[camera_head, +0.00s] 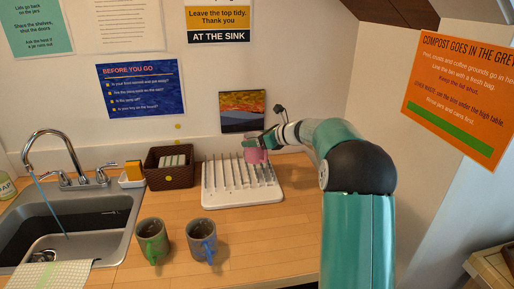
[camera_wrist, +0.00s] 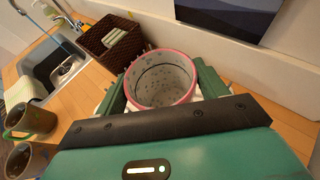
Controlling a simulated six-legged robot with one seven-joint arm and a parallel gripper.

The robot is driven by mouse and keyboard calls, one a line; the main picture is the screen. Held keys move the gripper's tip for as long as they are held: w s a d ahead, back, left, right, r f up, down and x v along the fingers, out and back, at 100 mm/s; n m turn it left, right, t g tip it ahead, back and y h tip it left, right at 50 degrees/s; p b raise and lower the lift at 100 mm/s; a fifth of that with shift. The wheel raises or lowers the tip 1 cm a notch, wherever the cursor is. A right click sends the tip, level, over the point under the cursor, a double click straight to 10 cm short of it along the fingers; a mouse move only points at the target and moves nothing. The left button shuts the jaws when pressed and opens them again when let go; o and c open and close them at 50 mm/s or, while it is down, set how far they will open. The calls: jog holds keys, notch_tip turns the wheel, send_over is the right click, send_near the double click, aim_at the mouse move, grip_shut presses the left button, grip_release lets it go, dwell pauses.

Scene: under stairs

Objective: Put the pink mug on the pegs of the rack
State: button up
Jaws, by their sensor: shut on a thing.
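The pink mug (camera_head: 255,155) is at the right back part of the white rack in the head view. In the wrist view the mug (camera_wrist: 161,80) shows its open mouth upward, with a pink rim and a speckled pale inside. My gripper (camera_head: 252,146) is shut on the mug, with a green finger on each side of it in the wrist view. The white rack (camera_head: 240,197) with rows of upright pegs stands on the wooden counter. I cannot tell whether the mug touches the pegs, as the rack is mostly hidden in the wrist view.
Two grey mugs, one with a green handle (camera_head: 152,240) and one with a blue handle (camera_head: 202,239), stand in front of the rack. A brown basket (camera_head: 168,176) is left of it, beside the sink (camera_head: 75,225). A dark picture (camera_head: 242,112) is behind. Counter right of the rack's front is clear.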

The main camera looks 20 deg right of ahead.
aim_at(257, 148)
jog(key=shift+w+d+f, duration=0.1)
jog(key=shift+w+f, duration=0.1)
jog(key=shift+f, duration=0.1)
jog(key=shift+w+d+f, duration=0.1)
jog(key=shift+f, duration=1.5)
jog(key=shift+f, duration=0.1)
jog(key=o, duration=1.7)
jog(key=shift+f, duration=0.1)
jog(key=shift+c, duration=0.2)
